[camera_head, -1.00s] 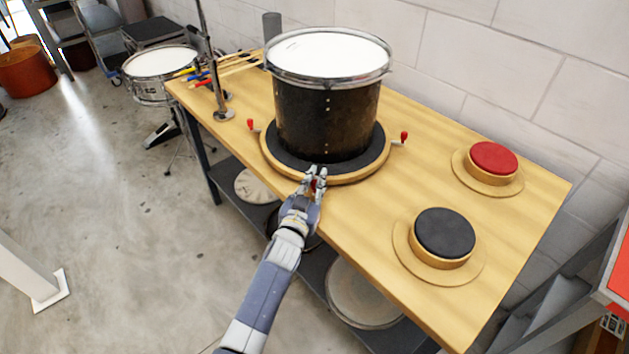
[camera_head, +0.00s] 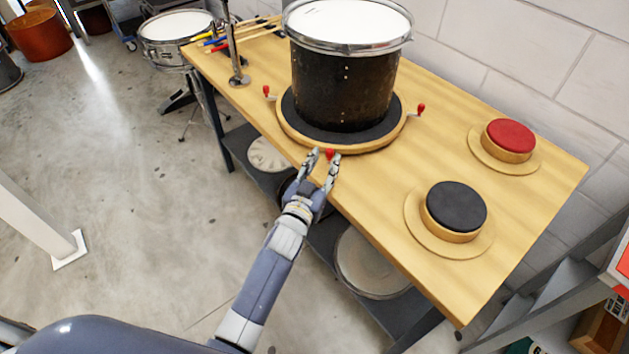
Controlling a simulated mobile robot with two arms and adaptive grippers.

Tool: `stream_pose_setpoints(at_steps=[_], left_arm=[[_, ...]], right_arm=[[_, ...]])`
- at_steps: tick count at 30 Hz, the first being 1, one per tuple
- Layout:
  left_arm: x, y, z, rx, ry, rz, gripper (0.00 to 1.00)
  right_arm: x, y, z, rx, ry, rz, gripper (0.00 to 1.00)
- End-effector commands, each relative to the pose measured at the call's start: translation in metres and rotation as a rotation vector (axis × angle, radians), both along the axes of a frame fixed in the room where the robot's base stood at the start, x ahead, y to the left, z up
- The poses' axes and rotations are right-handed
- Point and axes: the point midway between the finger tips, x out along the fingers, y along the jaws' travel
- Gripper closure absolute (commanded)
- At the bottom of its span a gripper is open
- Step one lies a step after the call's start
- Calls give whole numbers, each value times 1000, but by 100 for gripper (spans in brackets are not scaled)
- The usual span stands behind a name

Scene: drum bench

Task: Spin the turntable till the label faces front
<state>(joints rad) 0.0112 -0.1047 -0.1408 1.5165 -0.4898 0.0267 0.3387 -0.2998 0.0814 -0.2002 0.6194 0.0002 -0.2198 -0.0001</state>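The turntable (camera_head: 385,143) is a round wooden base with a dark top on the bench. Red-tipped handles stick out of its rim at the left (camera_head: 266,90), right (camera_head: 421,108) and front (camera_head: 329,153). A black drum (camera_head: 342,88) with a white head and chrome rim stands upright on it. Small pale dots show on the drum's front; no label is visible on the side facing me. My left gripper (camera_head: 322,158) is at the front handle, its fingers spread on either side of the red tip. My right gripper is not in view.
On the bench (camera_head: 375,205), a red round pad (camera_head: 510,135) and a black round pad (camera_head: 456,206) stand to the right. A metal stand (camera_head: 238,75) and drumsticks (camera_head: 255,32) are at the left. A wall runs behind the bench.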

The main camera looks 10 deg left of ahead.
Motion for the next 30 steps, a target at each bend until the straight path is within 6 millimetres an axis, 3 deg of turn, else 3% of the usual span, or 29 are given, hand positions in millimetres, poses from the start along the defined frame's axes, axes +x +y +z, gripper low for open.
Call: stream_pose_setpoints(at_steps=[3, 10, 15, 24, 29, 30], left_arm=[[-26, 4, -1, 0, 2, -1, 64], [-60, 9, -1, -1, 2, -1, 64], [-71, 10, 0, -1, 1, -1, 64], [-72, 10, 0, -1, 0, -1, 64], [-78, 21, -7, 38, -2, -1, 100], [-82, 28, -12, 66, -3, -1, 100]], right_arm=[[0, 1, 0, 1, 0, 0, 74], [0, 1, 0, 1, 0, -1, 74], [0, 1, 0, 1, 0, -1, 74], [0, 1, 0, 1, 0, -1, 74], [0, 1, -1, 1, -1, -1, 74], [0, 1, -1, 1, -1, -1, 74]])
